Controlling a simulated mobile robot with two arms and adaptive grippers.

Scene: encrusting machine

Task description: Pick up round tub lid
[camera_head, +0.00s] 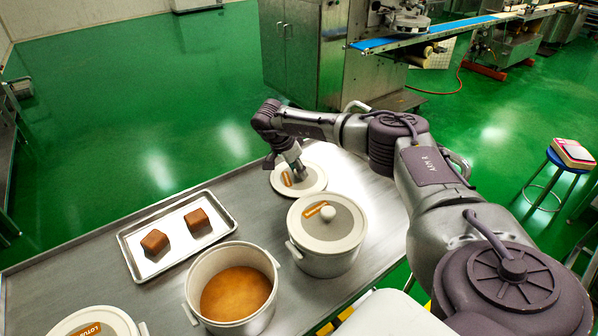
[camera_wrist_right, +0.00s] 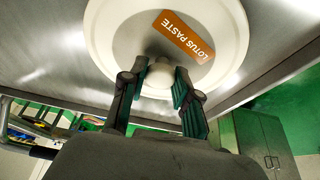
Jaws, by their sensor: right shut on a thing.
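The round tub lid (camera_head: 314,184) is off-white with a grey centre, an orange-brown label and a round knob. It lies flat at the table's far edge in the head view; whether it touches the tabletop is hard to tell. It fills the top of the right wrist view (camera_wrist_right: 130,32), where its label reads "LOTUS PASTE". My right gripper (camera_head: 299,175) comes down over the lid's middle. In the right wrist view its fingers (camera_wrist_right: 160,76) are shut on the pale knob, one on each side. My left gripper is not in view.
An open tub of brown paste (camera_head: 201,267) stands at the front. A lidded tub (camera_head: 345,258) stands right of it, close under my right arm. Another lidded tub (camera_head: 68,322) is at the lower left. A metal tray (camera_head: 177,257) holds two brown blocks.

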